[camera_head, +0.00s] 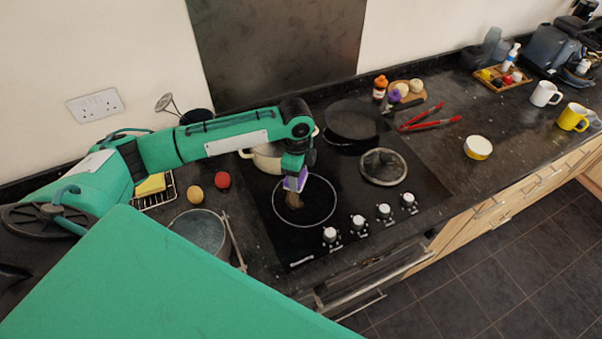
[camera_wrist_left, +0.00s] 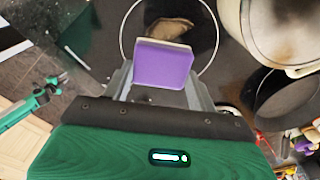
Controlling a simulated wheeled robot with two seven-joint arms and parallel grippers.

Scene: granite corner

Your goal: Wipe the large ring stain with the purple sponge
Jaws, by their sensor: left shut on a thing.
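My left gripper (camera_head: 294,178) is shut on the purple sponge (camera_wrist_left: 163,64), over the front left of the black cooktop. The sponge shows as a small purple patch in the head view (camera_head: 296,184), partly covered by the gripper. A brown smear (camera_wrist_left: 166,38) lies inside a thin pale ring (camera_head: 333,212) on the cooktop, just beyond the sponge in the left wrist view. The ring also shows there (camera_wrist_left: 213,50). I cannot tell whether the sponge touches the surface.
A cream pot (camera_head: 268,160) stands close behind the gripper. A black pan (camera_head: 352,120) and a glass lid (camera_head: 383,167) are to the right. A steel pot (camera_head: 200,232) stands left, near a red ball (camera_head: 222,180). Knobs (camera_head: 358,222) line the front.

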